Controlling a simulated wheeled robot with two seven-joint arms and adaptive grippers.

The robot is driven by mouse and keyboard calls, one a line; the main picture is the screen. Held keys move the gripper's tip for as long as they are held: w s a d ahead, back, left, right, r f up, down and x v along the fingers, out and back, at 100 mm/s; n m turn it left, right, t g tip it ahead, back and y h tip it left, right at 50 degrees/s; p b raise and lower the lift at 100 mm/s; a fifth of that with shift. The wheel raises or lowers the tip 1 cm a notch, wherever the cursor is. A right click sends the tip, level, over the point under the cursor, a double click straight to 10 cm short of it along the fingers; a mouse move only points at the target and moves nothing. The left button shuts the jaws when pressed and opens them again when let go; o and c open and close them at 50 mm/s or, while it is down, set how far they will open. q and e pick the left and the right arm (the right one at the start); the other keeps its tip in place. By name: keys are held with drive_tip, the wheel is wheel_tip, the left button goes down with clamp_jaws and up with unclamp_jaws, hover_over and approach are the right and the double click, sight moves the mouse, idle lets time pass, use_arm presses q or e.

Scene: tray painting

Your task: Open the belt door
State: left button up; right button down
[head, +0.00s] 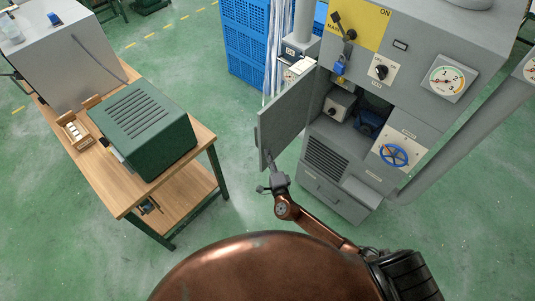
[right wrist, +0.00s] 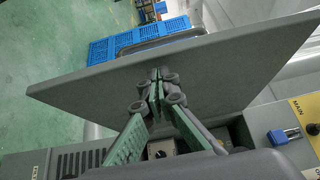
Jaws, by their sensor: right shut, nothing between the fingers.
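The belt door (head: 285,122) is a flat grey panel on the left side of the grey machine (head: 340,190). It stands swung wide open, and the compartment behind it shows a grey box (head: 339,104) and a dark blue part (head: 370,122). My right gripper (head: 268,160) is shut and empty at the door's lower part. In the right wrist view the closed fingertips (right wrist: 160,80) overlap the door panel (right wrist: 200,75); I cannot tell whether they touch it. My left gripper is not in view.
A wooden table (head: 130,200) with a green slotted box (head: 145,125) stands at the left. A blue crate stack (head: 245,45) is behind the door. A blue padlock (head: 340,66) and a blue handwheel (head: 394,155) are on the machine. Green floor is clear between table and machine.

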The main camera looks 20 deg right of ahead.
drive_tip(key=s+a, duration=0.5)
drive_tip(key=s, duration=0.5)
